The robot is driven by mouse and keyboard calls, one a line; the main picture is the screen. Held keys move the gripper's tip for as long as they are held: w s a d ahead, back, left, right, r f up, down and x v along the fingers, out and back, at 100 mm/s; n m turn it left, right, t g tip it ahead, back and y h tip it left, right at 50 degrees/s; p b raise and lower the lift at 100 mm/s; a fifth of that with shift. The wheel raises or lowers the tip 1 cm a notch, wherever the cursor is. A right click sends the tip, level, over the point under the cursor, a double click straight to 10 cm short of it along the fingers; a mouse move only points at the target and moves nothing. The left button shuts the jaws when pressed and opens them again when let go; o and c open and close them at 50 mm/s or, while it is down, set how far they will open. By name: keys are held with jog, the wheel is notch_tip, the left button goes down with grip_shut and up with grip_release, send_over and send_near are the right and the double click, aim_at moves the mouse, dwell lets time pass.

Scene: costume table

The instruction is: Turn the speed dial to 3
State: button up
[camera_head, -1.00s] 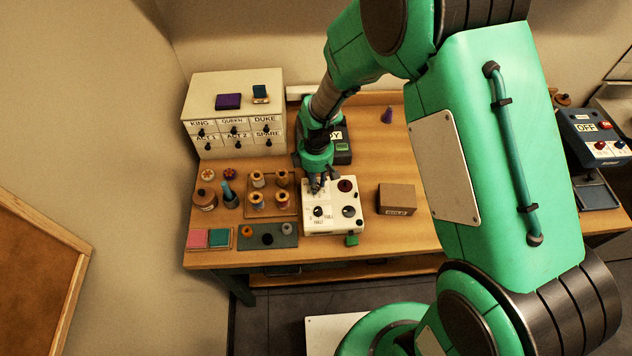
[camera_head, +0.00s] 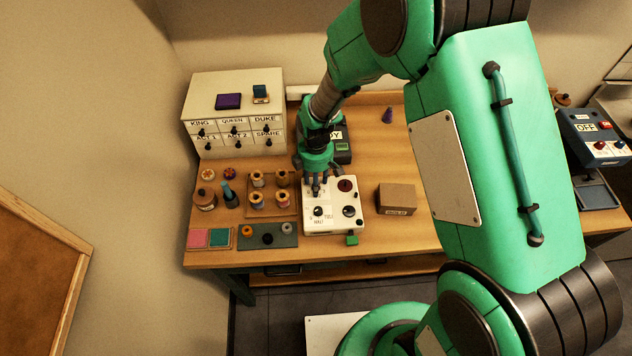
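The white control panel (camera_head: 334,226) lies on the table with dark round knobs and a red-brown round part on its top. One black dial (camera_head: 318,211) with small markings sits at its left front; I cannot read its setting or be sure which knob is the speed dial. Another dark dial (camera_head: 349,211) sits to its right. My gripper (camera_head: 316,190) points down over the panel's back left, just behind the left dial. Its fingers hide that part of the panel. The fingers are too small to tell whether they are open or shut, or touching anything.
A cardboard box (camera_head: 397,198) stands right of the panel, and a small green block (camera_head: 352,240) lies at its front. A thread spool tray (camera_head: 285,213) is close on the left. A white drawer cabinet (camera_head: 200,93) stands behind left. Free tabletop lies right of the box.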

jog(key=shift+r, duration=0.1)
notch_tip(320, 180, up, 12)
dwell(0.9)
dwell(0.3)
jog(key=s+d+r+m+t+b, duration=0.1)
jog(key=s+d+r+m+b, duration=0.1)
jog(key=s+d+r+m, duration=0.45)
jog(key=s+d+r+m+t+b, duration=0.2)
jog(key=s+d+r, duration=0.1)
jog(key=r, duration=0.7)
jog(key=s+d+r+m+t+b, duration=0.1)
jog(key=s+d+r+m, duration=0.1)
jog(key=s, duration=0.5)
jog(key=s+d+r+m+t+b, duration=0.1)
jog(key=s+d+r+m, duration=0.2)
jog(key=s+d+m, duration=0.2)
jog(key=s+m, duration=0.1)
jog(key=s, duration=0.2)
jog(key=shift+r+t+b, duration=0.15)
jog(key=shift+t+b, duration=0.15)
jog(key=shift+b, duration=0.1)
